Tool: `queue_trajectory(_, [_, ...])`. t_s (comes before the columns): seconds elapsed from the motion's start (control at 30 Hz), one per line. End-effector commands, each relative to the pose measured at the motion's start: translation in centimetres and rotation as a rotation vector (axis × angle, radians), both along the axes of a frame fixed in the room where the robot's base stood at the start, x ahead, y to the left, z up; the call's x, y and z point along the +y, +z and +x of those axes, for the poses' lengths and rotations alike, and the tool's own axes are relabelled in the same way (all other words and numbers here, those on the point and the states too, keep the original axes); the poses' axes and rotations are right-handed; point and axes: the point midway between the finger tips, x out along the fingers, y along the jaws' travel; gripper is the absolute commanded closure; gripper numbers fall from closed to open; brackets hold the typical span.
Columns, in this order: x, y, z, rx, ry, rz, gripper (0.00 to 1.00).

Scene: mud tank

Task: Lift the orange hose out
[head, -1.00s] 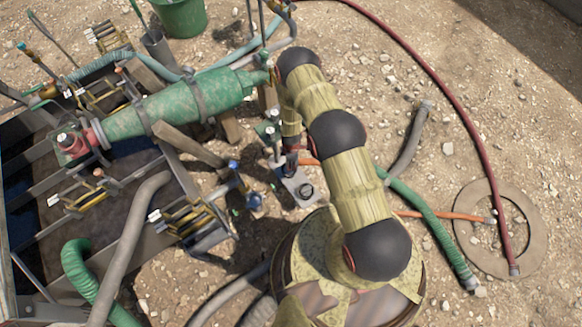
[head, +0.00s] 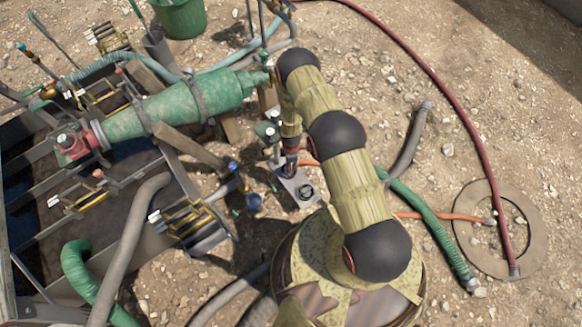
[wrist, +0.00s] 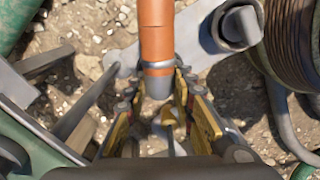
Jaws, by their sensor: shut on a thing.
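In the wrist view the orange hose (wrist: 156,35) runs down from the top edge and ends in a grey metal fitting. My gripper (wrist: 157,98) has its fingers on both sides of this fitting and is shut on the hose end. In the head view a short orange piece shows beside my wrist (head: 308,162). More of the orange hose (head: 440,215) lies on the ground right of my arm, partly under a green hose. My fingers are mostly hidden in the head view, and the middle of the hose is hidden behind my arm.
The mud tank (head: 30,240) with a green pump casing (head: 165,107) is at the left. A grey metal plate (head: 299,188) is below my wrist. A green hose (head: 430,217), a red hose (head: 440,85) and a flat ring (head: 537,240) lie on open gravel at the right.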

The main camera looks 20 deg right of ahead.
Motion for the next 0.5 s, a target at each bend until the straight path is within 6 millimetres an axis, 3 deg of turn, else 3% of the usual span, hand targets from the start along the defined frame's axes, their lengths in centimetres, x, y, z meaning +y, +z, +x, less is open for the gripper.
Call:
queue_trajectory(0.27, [0.0,1.0,0.1,0.000,0.000,0.000,1.00])
queue_trajectory(0.5, [0.0,4.0,-0.5,0.001,0.002,-0.002,1.00])
